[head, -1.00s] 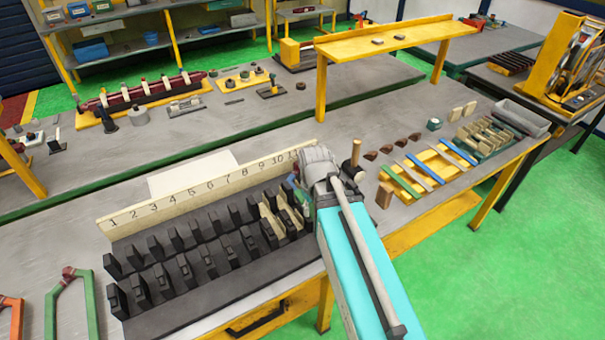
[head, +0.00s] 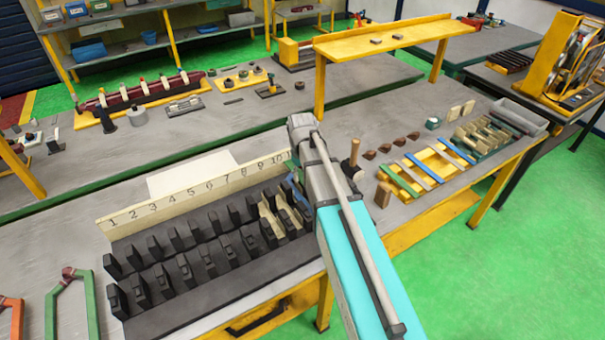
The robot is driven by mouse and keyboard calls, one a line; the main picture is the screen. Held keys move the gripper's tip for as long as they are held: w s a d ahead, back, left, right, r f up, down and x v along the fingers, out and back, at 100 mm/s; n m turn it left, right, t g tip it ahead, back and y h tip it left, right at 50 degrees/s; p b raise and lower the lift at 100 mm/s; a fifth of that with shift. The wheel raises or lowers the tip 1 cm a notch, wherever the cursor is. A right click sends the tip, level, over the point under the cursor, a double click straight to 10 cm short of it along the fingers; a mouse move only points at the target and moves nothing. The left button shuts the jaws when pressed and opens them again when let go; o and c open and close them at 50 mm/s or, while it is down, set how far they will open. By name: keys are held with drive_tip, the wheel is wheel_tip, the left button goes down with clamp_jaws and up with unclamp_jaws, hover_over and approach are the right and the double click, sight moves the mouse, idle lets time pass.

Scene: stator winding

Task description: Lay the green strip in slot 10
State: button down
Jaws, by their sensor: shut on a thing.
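My arm reaches in from the lower right over the right end of the dark slotted stator block (head: 215,290). My gripper (head: 296,187) shows only as a small blue and grey patch beside the arm head, low at the slots near number 10. It is shut on a thin piece that I take to be the green strip, mostly hidden behind the arm. Slot 10 is partly covered by my arm. Cream liners (head: 268,226) sit in slots just left of it.
A yellow rack (head: 408,192) with coloured strips lies right of my arm, beside a wooden-handled mallet (head: 354,152) and small brown wedges (head: 385,148). A yellow shelf (head: 395,38) stands behind. Coil frames (head: 70,305) lie at the left.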

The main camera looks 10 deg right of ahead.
sight(302, 177)
drive_tip(key=shift+f, duration=0.2)
idle(0.3)
drive_tip(key=shift+f+b, duration=1.95)
drive_tip(key=shift+b, duration=0.2)
drive_tip(key=shift+f+b, duration=3.1)
drive_tip(key=shift+f, duration=0.05)
idle(0.7)
drive_tip(key=shift+c, duration=1.3)
unclamp_jaws()
drive_tip(key=shift+s, duration=0.1)
drive_tip(key=shift+r+p, duration=0.3)
drive_tip(key=shift+r, duration=0.05)
